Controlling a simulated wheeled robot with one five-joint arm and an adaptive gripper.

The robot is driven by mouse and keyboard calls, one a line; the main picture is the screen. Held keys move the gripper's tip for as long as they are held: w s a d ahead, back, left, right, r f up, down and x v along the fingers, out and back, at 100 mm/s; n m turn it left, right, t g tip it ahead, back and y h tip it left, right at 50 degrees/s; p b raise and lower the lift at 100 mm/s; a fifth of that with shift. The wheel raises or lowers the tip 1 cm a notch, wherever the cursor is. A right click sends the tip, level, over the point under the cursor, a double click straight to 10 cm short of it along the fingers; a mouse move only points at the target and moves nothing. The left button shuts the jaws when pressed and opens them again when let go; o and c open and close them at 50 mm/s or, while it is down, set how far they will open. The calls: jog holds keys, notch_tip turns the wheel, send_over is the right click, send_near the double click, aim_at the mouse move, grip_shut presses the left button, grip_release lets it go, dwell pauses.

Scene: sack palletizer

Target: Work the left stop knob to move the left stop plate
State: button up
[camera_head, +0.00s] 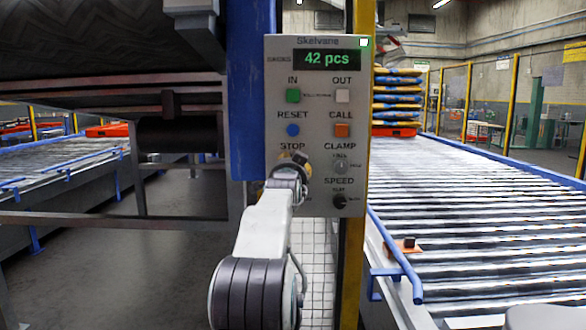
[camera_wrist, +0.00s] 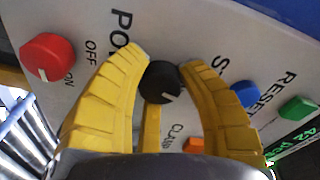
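The stop knob is a round black knob (camera_wrist: 162,82) with a white mark on its face, on the grey control panel (camera_head: 320,55). Its label is partly covered by a finger in the wrist view; in the head view, "STOP" shows just above my gripper. My gripper (camera_head: 295,160) is in front of that spot and hides the knob there. In the wrist view my gripper's yellow fingers (camera_wrist: 168,60) are spread on either side of the knob. They look open, and I cannot tell whether either touches it. I cannot make out the left stop plate in either view.
A red power knob (camera_wrist: 48,57), a blue reset button (camera_head: 292,130), a green button (camera_head: 293,96) and an orange call button (camera_head: 342,130) are close by. A black speed knob (camera_head: 340,202) is lower right. A roller conveyor (camera_head: 480,215) runs right of the yellow post (camera_head: 352,265).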

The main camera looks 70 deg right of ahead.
jog(key=c, duration=0.5)
jog(key=shift+r+n, duration=0.15)
jog(key=shift+n, duration=1.35)
jog(key=o, duration=1.2)
jog(key=shift+a, duration=0.1)
jog(key=v, duration=1.1)
jog(key=shift+a+f, duration=0.3)
jog(key=shift+a, duration=0.1)
